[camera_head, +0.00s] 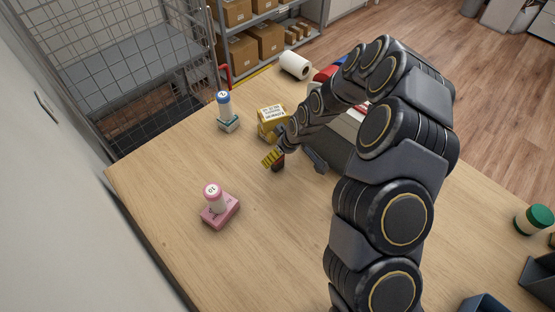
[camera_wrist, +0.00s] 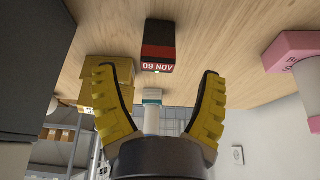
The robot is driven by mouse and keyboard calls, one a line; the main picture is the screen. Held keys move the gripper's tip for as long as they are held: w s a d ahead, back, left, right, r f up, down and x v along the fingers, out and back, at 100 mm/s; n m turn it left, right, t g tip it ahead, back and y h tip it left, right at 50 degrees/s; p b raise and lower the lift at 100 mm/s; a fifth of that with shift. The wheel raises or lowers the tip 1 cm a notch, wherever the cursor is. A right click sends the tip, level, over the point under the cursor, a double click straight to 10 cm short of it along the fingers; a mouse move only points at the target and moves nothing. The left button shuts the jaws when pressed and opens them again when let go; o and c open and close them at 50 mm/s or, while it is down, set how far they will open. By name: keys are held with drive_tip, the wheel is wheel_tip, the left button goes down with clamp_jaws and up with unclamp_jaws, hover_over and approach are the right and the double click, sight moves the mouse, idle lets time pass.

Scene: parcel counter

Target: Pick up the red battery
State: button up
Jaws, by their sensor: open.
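The red battery, a small red and black block with white lettering, stands on the wooden counter. In the wrist view it (camera_wrist: 158,45) is ahead of my gripper (camera_wrist: 160,72), roughly centred between the two yellow fingers and beyond their tips. The fingers are spread apart with nothing between them. In the head view my gripper (camera_head: 272,157) is low over the counter, and the battery (camera_head: 278,167) shows as a small dark red patch right by the fingers, partly hidden by them.
A yellow box (camera_head: 271,120) stands close behind my gripper. A white, blue-topped item on a teal base (camera_head: 228,123) is further left. A pink block (camera_head: 220,212) carrying a white cylinder is at the front left. The counter (camera_head: 165,175) between them is clear.

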drive_tip(key=shift+x, duration=2.35)
drive_tip(key=shift+d, duration=0.1)
drive_tip(key=c, duration=1.2)
